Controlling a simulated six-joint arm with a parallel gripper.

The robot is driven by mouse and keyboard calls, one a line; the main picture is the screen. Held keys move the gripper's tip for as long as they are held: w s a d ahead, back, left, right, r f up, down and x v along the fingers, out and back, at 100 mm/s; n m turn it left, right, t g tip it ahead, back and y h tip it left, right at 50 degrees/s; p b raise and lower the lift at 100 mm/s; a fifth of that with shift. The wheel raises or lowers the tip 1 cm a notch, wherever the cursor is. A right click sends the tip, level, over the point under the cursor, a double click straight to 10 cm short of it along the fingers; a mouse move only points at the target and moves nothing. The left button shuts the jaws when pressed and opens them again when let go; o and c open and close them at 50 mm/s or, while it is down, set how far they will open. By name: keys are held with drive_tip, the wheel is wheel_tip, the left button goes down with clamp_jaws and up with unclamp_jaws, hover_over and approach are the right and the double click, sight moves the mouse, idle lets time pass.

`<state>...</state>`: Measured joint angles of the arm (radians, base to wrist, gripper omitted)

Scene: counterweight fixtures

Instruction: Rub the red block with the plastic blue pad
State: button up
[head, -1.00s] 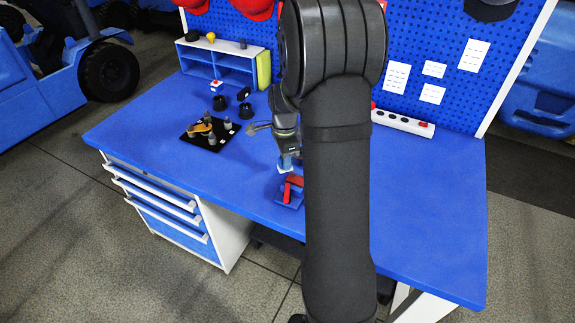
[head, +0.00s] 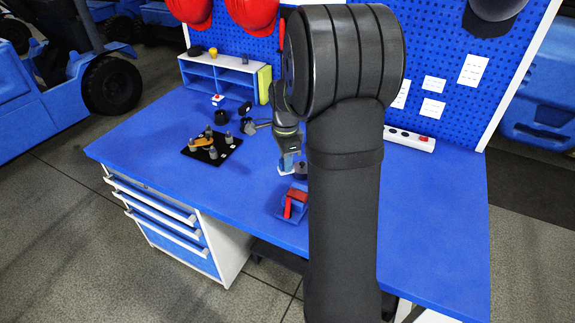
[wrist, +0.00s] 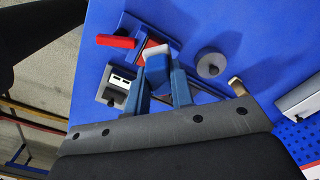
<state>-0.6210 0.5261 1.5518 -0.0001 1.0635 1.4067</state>
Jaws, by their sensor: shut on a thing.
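The red block (head: 296,197) rests on a small blue fixture (head: 284,212) near the front edge of the bench. My gripper (head: 287,160) is just behind the block, pointing down. In the wrist view my gripper (wrist: 158,85) is shut on the blue pad (wrist: 156,65), which has a pale end face.
A black plate (head: 211,150) with small grey parts lies to the left. A grey round weight (wrist: 210,65) and a pale slotted box (wrist: 118,85) are close to the gripper. A blue shelf (head: 222,77) stands at the back. My arm hides much of the bench centre.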

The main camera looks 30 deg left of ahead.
drive_tip(key=n, duration=0.4)
drive_tip(key=shift+w+n, duration=0.2)
drive_tip(key=shift+n, duration=0.1)
drive_tip(key=n, duration=0.4)
drive_tip(key=shift+w, duration=0.2)
drive_tip(key=shift+f, duration=3.7)
drive_tip(key=shift+d+f, duration=0.25)
drive_tip(key=shift+c, duration=0.2)
drive_tip(key=shift+d+f, duration=0.15)
drive_tip(key=shift+d, duration=0.6)
clamp_jaws()
drive_tip(key=shift+d, duration=1.15)
drive_tip(key=a, duration=0.4)
drive_tip(key=shift+a, duration=0.1)
drive_tip(key=shift+r, duration=4.1)
